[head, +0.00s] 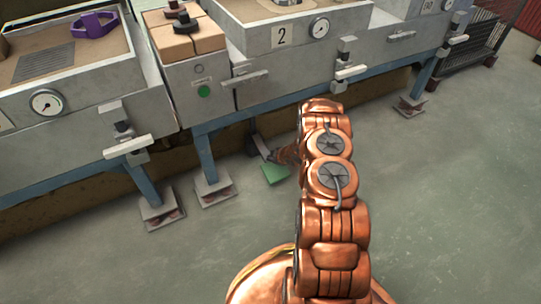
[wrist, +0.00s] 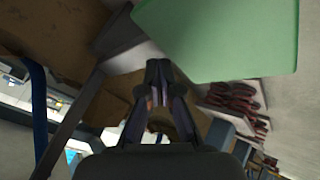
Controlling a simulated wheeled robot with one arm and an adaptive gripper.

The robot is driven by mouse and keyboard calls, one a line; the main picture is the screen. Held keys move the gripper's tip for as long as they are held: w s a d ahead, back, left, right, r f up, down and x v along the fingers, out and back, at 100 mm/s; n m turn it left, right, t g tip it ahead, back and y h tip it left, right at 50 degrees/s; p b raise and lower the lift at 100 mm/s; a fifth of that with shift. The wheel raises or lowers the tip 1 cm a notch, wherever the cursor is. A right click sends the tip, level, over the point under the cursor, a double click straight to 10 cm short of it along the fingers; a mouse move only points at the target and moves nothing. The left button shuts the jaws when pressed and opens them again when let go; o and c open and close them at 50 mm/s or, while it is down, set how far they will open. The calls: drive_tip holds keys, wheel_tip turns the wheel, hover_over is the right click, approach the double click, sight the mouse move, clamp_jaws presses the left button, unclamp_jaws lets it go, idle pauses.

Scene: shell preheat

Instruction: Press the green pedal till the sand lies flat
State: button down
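The green pedal (head: 275,174) is low near the floor under the grey bench, at the end of a grey lever. In the wrist view the green pedal (wrist: 225,38) is large at the upper right, close to my gripper (wrist: 158,72). The fingertips are together with nothing seen between them, and they appear beside the pedal's edge; I cannot tell whether they touch it. In the head view my copper arm hides most of the gripper. Sand (head: 300,9) shows in the box marked 2, and sand (head: 25,33) shows in the left box.
A purple shape (head: 96,25) and a dark grille lie in the left box. A grey cabinet with a green button (head: 204,91) stands between the boxes. Blue bench legs (head: 205,155) on floor plates flank the pedal on the left. The concrete floor (head: 445,190) at right is clear.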

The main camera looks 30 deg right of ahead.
idle(0.3)
drive_tip(key=shift+w+r+p, duration=0.15)
drive_tip(key=shift+r+p, duration=1.15)
drive_tip(key=shift+r, duration=1.5)
drive_tip(key=shift+w+r+p, duration=0.15)
drive_tip(key=shift+r+p, duration=1.25)
drive_tip(key=shift+r, duration=1.15)
